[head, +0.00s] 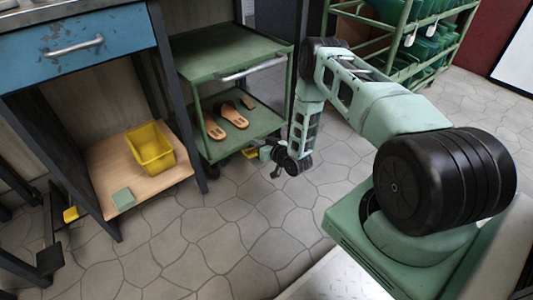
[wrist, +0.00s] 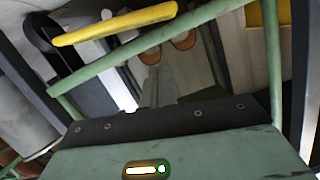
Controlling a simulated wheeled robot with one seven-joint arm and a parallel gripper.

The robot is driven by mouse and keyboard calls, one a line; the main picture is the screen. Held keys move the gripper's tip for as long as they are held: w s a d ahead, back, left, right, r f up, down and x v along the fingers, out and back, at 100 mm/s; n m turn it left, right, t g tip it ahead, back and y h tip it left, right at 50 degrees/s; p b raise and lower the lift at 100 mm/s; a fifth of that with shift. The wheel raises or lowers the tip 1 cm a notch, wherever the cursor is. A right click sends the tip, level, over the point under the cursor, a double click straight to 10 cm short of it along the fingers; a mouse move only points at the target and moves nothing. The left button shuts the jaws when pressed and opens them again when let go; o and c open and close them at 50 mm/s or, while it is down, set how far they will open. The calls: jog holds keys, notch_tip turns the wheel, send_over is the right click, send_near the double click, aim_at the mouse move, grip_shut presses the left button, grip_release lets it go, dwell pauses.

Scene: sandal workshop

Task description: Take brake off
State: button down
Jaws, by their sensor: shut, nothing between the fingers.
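A green cart (head: 205,68) stands beside the workbench. A yellow pedal (head: 248,153) shows at its lower right corner, beside my gripper (head: 262,152). In the wrist view, a yellow bar on a dark arm, which looks like this pedal (wrist: 115,24), crosses the upper left. My gripper (wrist: 155,75) is shut and empty, with its narrow fingers to the right of the bar and apart from it in the picture. I cannot tell the pedal's exact tilt or whether anything touches it.
Sandals (head: 234,115) lie on the cart's lower shelf. A yellow bin (head: 151,148) and a green block (head: 123,198) sit on the bench's wooden shelf (head: 100,160). Another yellow pedal-like piece (head: 71,214) is at left. A green rack (head: 400,40) stands behind. The stone floor in front is clear.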

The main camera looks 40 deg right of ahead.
aim_at(250, 154)
jog(key=f, duration=0.1)
jog(key=w+f+b, duration=0.1)
jog(key=f+b, duration=0.1)
jog(key=shift+w+a+f, duration=0.2)
jog(key=shift+a, duration=0.15)
jog(key=shift+a+f+b, duration=0.15)
jog(key=shift+f+b, duration=0.25)
jog(key=shift+f, duration=0.05)
jog(key=shift+a+n+h+p, duration=0.3)
jog(key=shift+a+n+p, duration=0.25)
jog(key=shift+p, duration=0.4)
jog(key=shift+a+f+n+p, duration=0.1)
jog(key=shift+f+n+p, duration=0.05)
jog(key=shift+n+p, duration=0.35)
jog(key=shift+a+f+n+h+p, duration=0.1)
jog(key=shift+f+n+h+p, duration=0.2)
jog(key=shift+f+n+h, duration=0.6)
jog(key=shift+r, duration=0.2)
jog(key=shift+r, duration=0.1)
